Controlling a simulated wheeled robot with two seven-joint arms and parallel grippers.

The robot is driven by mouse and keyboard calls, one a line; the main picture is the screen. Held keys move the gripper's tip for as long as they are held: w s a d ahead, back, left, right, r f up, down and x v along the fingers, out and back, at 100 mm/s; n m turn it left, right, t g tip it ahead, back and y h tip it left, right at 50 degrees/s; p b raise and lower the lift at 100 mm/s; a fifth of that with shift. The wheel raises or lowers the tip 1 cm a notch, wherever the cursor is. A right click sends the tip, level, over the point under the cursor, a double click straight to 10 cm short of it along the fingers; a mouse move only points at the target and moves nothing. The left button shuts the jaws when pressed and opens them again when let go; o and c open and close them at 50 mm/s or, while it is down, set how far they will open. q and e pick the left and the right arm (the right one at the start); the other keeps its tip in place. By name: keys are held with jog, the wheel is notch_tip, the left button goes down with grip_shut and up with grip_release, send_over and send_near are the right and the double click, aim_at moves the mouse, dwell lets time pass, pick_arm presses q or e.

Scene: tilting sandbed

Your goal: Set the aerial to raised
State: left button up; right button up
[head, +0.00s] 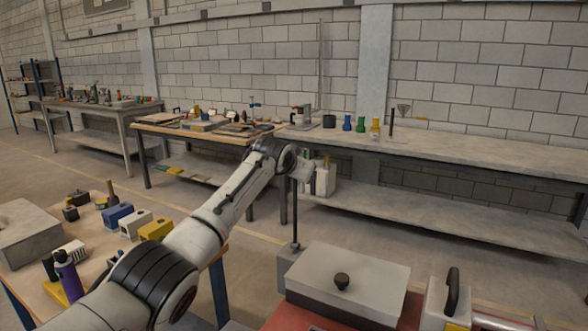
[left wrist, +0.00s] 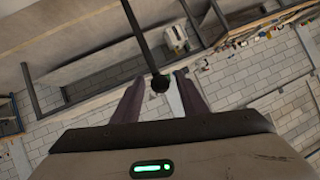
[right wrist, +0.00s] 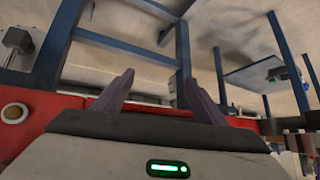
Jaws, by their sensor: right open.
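The aerial (head: 295,215) is a thin black rod that stands about upright on a grey block (head: 289,262) in the head view. Its top is hidden by my left arm's end there. In the left wrist view the aerial's round black tip (left wrist: 160,83) shows between the fingertips of my left gripper (left wrist: 160,82), closer to the right finger in the picture. The left fingers are apart; I cannot tell if they touch the tip. My right gripper (right wrist: 160,84) is open and empty in the right wrist view, beside red and blue framework, and is outside the head view.
A grey lidded box (head: 347,282) with a black knob stands right of the aerial. A white block with a black handle (head: 447,300) is beside it. A wooden table (head: 95,222) with coloured blocks lies left. A long bench (head: 470,160) runs along the wall.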

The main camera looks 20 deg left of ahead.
pick_arm(q)
jog(key=b+v, duration=0.2)
jog(key=v, duration=0.8)
jog(key=shift+r, duration=0.15)
jog(key=shift+s, duration=0.1)
